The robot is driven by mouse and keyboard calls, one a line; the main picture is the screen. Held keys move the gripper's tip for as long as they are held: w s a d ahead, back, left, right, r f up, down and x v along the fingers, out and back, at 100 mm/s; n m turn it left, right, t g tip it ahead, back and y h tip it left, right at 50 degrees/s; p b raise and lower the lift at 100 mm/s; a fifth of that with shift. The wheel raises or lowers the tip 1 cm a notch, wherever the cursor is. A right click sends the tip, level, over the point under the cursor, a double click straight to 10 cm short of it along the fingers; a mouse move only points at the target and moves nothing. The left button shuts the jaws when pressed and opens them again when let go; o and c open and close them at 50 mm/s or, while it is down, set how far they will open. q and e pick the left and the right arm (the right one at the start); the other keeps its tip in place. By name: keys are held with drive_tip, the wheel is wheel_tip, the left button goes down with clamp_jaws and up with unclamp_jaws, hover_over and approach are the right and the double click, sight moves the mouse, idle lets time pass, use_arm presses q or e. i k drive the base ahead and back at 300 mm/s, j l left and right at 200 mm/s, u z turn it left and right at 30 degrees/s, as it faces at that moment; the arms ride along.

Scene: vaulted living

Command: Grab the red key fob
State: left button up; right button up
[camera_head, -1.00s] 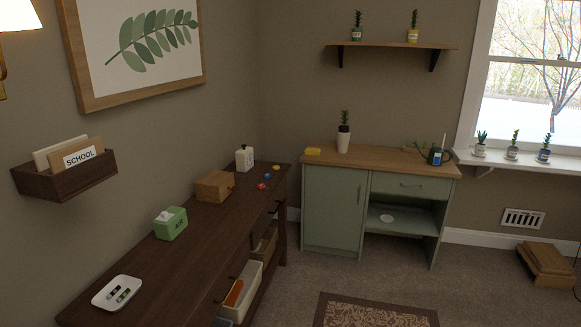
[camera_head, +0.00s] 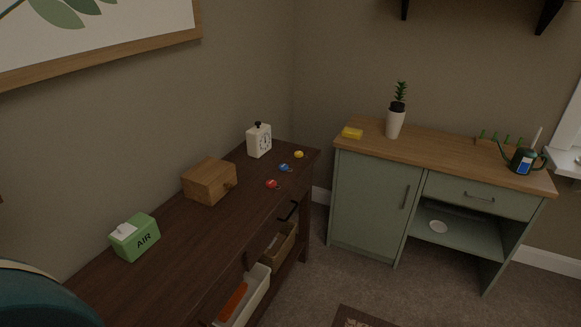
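The red key fob (camera_head: 272,184) lies on the dark wooden console table (camera_head: 190,262), near its front edge and toward the far end. A blue key fob (camera_head: 285,168) and a yellow key fob (camera_head: 299,154) lie beyond it in a loose row, apart from one another. Neither of my grippers is in view.
Behind the fobs stands a white clock (camera_head: 259,140). A green cabinet (camera_head: 365,205) is at the right. Carpet (camera_head: 330,285) lies open before the table.

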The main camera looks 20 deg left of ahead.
sight(271, 183)
drive_tip(key=i+u, duration=0.2)
drive_tip(key=i, duration=0.3)
drive_tip(key=i+l+u, duration=0.25)
drive_tip(key=i, duration=0.2)
drive_tip(key=i+l+u, duration=0.2)
drive_tip(key=i, duration=0.3)
